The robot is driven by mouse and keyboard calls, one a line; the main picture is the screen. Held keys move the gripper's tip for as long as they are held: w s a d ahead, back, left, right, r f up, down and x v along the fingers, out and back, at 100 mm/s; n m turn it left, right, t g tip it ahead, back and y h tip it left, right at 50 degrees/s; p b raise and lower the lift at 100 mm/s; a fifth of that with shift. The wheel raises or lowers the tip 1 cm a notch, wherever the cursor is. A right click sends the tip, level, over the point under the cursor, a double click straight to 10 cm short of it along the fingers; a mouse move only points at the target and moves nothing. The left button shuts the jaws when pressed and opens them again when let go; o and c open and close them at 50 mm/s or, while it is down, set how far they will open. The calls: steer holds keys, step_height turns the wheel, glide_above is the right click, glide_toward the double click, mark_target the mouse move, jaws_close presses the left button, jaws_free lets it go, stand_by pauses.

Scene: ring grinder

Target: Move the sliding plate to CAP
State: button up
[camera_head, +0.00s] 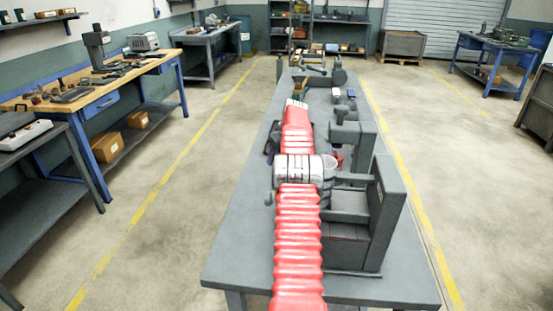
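My red ribbed arm (298,225) reaches forward over the long grey bench (245,230), with a pale joint band partway along. My gripper's fingers do not show; they seem hidden behind or beyond the arm's pale far end. A dark grey machine (372,225) with a tall upright panel stands on the bench just right of my arm. It may be the ring grinder. I cannot pick out the sliding plate, and no CAP marking is readable. My arm covers part of the bench and whatever lies behind it.
Several smaller grey devices stand farther along the bench. A wooden-topped workbench (118,78) with tools is at the left, and a blue-legged bench (492,48) is at the far right. Floor strips with yellow lines lie clear on both sides of the bench.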

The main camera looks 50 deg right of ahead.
steer(key=v, duration=1.3)
steer(key=shift+r, duration=0.3)
stand_by(0.3)
